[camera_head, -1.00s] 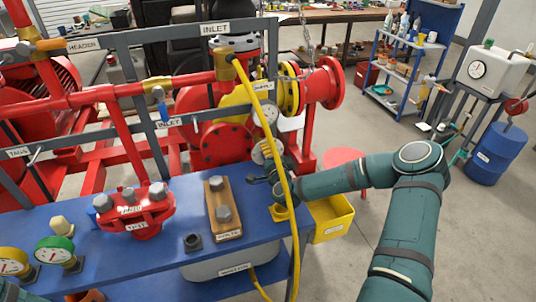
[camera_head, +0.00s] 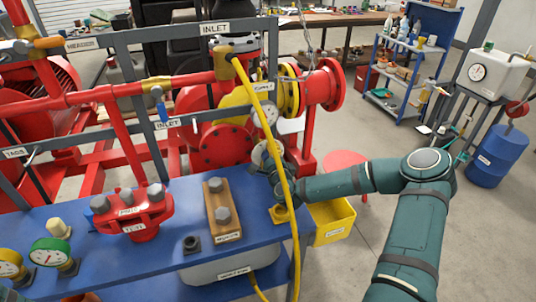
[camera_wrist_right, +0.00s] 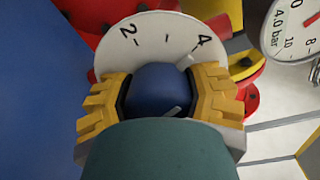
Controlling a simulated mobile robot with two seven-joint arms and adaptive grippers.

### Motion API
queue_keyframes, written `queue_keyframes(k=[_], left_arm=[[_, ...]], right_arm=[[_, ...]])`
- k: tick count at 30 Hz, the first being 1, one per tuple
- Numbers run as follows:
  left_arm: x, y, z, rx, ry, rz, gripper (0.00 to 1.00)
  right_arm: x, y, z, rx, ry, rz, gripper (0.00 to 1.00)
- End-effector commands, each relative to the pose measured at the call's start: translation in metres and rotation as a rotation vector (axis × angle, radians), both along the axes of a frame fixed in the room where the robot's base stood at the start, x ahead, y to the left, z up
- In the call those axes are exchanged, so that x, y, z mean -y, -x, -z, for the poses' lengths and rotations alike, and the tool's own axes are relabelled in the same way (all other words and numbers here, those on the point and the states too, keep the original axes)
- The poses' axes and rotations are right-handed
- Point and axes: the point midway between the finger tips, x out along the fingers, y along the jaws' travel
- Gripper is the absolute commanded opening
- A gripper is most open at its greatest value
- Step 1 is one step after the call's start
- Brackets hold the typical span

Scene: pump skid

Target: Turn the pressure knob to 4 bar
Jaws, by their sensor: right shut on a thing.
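The blue pressure knob (camera_wrist_right: 160,88) sits in front of a white dial plate (camera_wrist_right: 150,32) marked 2 and 4 in the right wrist view. My right gripper (camera_wrist_right: 160,80) is shut on the knob, with a yellow finger on each side. In the head view the right gripper (camera_head: 270,168) is at the pump behind the yellow hose, and the knob is hidden. A gauge (camera_wrist_right: 297,28) labelled 4.0 bar is cut off at the right. My left gripper is not in view.
A yellow hose (camera_head: 270,120) hangs in front of my right gripper. The blue bench (camera_head: 165,262) holds a red flange, a wooden block with bolts (camera_head: 224,210) and gauges. A yellow bin (camera_head: 333,220) stands below my right forearm. Open floor lies to the right.

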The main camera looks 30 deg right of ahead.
Motion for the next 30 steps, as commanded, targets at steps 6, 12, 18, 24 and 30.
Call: queue_keyframes(k=[6,12,18,24,30], left_arm=[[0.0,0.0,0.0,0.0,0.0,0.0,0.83],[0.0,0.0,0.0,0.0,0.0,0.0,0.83],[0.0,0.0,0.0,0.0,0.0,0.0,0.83],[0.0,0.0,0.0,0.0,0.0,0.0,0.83],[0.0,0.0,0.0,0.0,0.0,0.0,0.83]], right_arm=[[-0.002,0.002,0.005,-0.01,-0.006,-0.005,0.08],[-0.002,0.002,0.005,-0.01,-0.005,-0.005,0.74],[-0.001,0.001,0.003,-0.006,-0.003,-0.003,0.83],[-0.002,0.003,0.002,-0.004,-0.001,-0.002,0.83],[-0.008,0.029,0.001,-0.006,-0.001,-0.002,0.83]])
